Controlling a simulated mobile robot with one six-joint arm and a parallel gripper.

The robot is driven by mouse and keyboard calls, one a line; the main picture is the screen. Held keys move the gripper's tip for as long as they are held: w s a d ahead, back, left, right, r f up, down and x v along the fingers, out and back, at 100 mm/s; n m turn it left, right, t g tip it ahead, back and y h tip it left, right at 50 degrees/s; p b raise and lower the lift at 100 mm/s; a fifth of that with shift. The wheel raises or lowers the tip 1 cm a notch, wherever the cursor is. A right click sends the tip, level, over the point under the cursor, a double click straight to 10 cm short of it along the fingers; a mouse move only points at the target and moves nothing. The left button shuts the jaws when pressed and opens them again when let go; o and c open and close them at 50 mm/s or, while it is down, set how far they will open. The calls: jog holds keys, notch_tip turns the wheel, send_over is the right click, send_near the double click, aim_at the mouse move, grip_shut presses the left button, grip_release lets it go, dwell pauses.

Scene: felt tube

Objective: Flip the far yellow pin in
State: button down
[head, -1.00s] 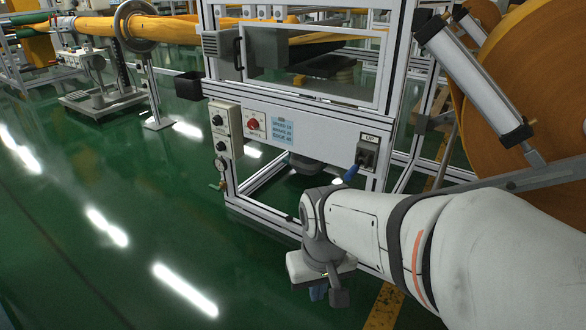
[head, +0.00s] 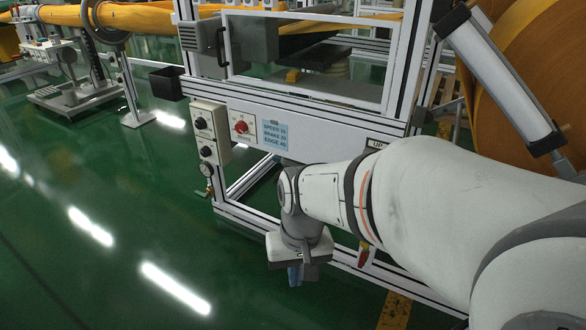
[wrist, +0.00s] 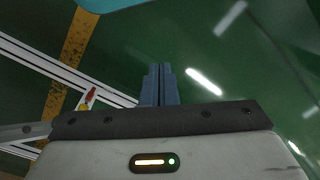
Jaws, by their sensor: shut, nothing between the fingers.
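I cannot make out a yellow pin for certain in either view. My gripper (head: 294,276) hangs low in front of the aluminium machine frame (head: 262,222), pointing down over the green floor. Its two blue fingers (wrist: 160,70) lie together in the wrist view, with nothing between them. A small red and yellow item (head: 364,255) shows by the lower frame, just under my arm. A similar red-tipped item (wrist: 90,97) shows left of the fingers in the wrist view, apart from them. My arm hides part of the machine's right front.
The machine's front carries a knob box (head: 209,132), a red knob (head: 241,127) and a blue label (head: 275,134). A black bin (head: 167,83) juts out at its left. A large orange roll (head: 530,70) stands at the right.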

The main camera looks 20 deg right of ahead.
jog(key=w+d+f+m+t+y+p, duration=0.25)
jog(key=w+d+f+m+y, duration=0.3)
jog(key=m, duration=0.85)
jog(key=w+d+f+m+t+y+p, duration=0.2)
jog(key=w+f+m+t+y, duration=0.45)
jog(key=m, duration=0.75)
jog(key=s+d+f+m+t+h+p, duration=0.1)
jog(key=s+d+f+m+t+h, duration=0.2)
jog(key=d+f+m+h, duration=0.4)
jog(key=s+d+f+m+t+h+p, duration=0.1)
jog(key=s+d+f+m+t+h, duration=0.2)
jog(key=m, duration=1.5)
jog(key=d+f+t+h, duration=0.3)
jog(key=d+f, duration=0.4)
jog(key=d, duration=0.3)
jog(key=shift+s+d+f+h, duration=0.15)
jog(key=shift+s+f+h, duration=0.2)
jog(key=shift+h, duration=0.15)
jog(key=shift+w, duration=0.1)
jog(key=b, duration=0.3)
send_near(361, 244)
jog(key=w+a, duration=0.3)
jog(key=shift+w+d+b, duration=1)
jog(key=shift+w+d, duration=0.45)
jog(key=shift+d, duration=0.2)
